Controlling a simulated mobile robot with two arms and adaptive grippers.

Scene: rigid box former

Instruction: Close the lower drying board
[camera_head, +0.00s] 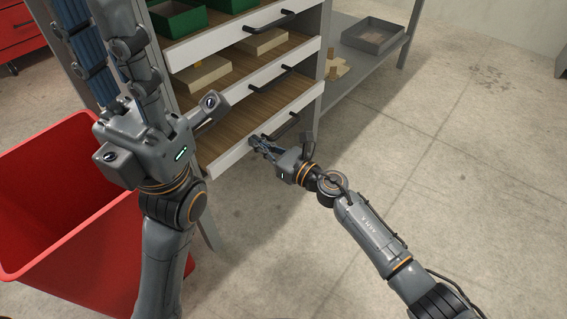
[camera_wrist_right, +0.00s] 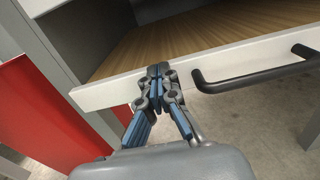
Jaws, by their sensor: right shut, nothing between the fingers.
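The lower drying board (camera_head: 262,108) is the lowest in the rack, with an empty wood surface, a white front edge and a black handle (camera_head: 286,128). Its wood surface shows in front of the board above; how far it stands out is hard to tell. My right gripper (camera_head: 254,141) is shut and empty, its fingertips at the white front, left of the handle. In the right wrist view the shut fingertips (camera_wrist_right: 158,72) overlap the white front (camera_wrist_right: 225,68), apart from the handle (camera_wrist_right: 255,76). My left gripper (camera_head: 112,50) points up before the rack; its tips are cut off.
Two boards above carry tan blocks (camera_head: 262,42) and green bins (camera_head: 178,20). A red bin (camera_head: 60,215) stands at the left, near my left arm. A grey side table (camera_head: 375,60) with a tray (camera_head: 374,36) adjoins the rack. The floor at right is clear.

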